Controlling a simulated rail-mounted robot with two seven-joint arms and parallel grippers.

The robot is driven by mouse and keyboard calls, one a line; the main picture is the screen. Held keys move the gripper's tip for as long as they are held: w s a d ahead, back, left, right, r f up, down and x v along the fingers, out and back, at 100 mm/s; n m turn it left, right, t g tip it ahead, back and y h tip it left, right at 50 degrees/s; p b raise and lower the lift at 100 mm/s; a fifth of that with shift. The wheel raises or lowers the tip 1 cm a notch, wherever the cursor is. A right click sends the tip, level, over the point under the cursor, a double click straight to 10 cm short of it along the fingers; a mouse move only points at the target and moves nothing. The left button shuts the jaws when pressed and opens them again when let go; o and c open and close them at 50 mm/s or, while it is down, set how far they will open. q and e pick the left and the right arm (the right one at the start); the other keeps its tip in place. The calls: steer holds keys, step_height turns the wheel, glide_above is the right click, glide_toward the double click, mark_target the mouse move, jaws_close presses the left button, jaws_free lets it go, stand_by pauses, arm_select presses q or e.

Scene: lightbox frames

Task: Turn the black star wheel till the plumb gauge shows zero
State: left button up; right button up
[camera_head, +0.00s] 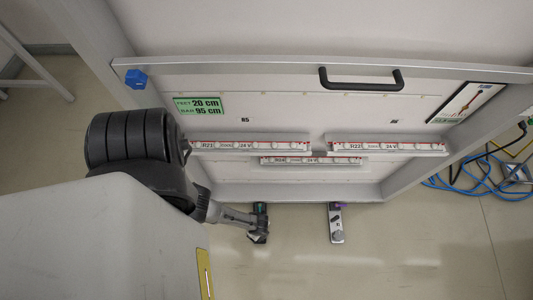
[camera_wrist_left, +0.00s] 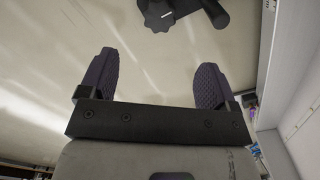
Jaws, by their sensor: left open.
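The black star wheel (camera_wrist_left: 158,15) is at the top edge of the left wrist view, partly cut off, on a black fitting with a rounded arm. My left gripper (camera_wrist_left: 155,64) is open, with nothing between its dark purple ribbed fingers. The wheel is beyond the fingertips, apart from them. In the head view my left arm reaches in from the left, low in front of the frame; its fingers are not clear there. A white plate with a slanted pointer (camera_head: 465,103) at the upper right appears to be the plumb gauge; its reading is too small to tell. My right gripper is not in view.
Blue cables (camera_head: 484,178) lie at right. A small grey fitting (camera_head: 336,226) stands near the lower edge.

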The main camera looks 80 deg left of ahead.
arm_select(q)
steer(key=shift+m, duration=0.6)
step_height(320, 180, down, 12)
steer(key=b, duration=1)
steer(key=shift+f, duration=0.2)
steer(key=shift+s+f+b, duration=0.15)
steer(key=shift+f+b, duration=0.6)
steer(key=shift+b, duration=0.1)
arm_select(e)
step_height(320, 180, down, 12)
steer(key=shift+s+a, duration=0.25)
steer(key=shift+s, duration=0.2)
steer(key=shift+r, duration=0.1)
arm_select(q)
steer(key=c, duration=0.9)
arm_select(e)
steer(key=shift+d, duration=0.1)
